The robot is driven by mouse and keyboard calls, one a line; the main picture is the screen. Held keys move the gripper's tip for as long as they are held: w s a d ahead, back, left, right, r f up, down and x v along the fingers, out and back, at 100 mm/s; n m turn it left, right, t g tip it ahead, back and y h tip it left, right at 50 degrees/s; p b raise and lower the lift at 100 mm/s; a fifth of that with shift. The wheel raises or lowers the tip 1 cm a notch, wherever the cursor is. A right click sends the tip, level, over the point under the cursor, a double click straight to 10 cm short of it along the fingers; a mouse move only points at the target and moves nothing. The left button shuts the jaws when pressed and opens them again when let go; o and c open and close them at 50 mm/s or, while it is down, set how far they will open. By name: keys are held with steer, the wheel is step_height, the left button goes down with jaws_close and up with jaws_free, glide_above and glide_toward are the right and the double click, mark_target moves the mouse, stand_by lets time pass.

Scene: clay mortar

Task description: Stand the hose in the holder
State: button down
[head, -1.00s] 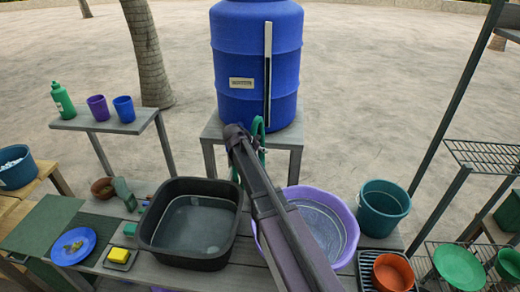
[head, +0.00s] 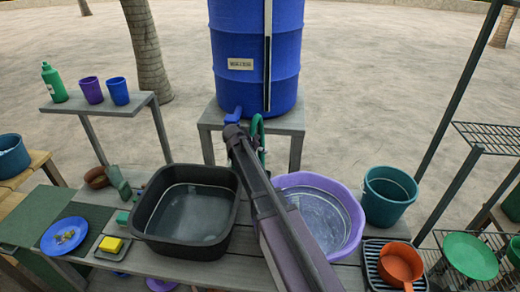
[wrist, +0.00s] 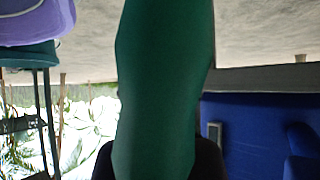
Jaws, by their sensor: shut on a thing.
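The green hose (head: 259,128) shows in the head view as a curved loop just right of my gripper (head: 236,130), in front of the blue barrel's stand. In the wrist view the hose (wrist: 165,80) fills the middle as a wide green band running top to bottom between dark finger parts. My gripper is shut on the hose. A small blue tap-like piece (head: 232,115) shows just above my gripper. The hose's lower part is hidden behind my arm. I cannot make out the holder in either view.
The blue barrel (head: 255,45) stands on a grey stand (head: 212,115). On the table are a black basin (head: 160,240), a purple basin (head: 350,205), a teal bucket (head: 388,205) and an orange pot (head: 400,262). Cups stand on a left shelf (head: 70,108). Open ground lies behind.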

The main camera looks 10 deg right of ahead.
steer(key=shift+f+b, duration=2.55)
steer(key=shift+f, duration=0.3)
steer(key=shift+c, duration=1.5)
jaws_free()
steer(key=o, duration=0.3)
steer(key=shift+s, duration=0.1)
steer(key=r+p+v, duration=0.1)
steer(key=p+v, duration=0.7)
steer(key=v, duration=0.2)
steer(key=shift+d, duration=0.25)
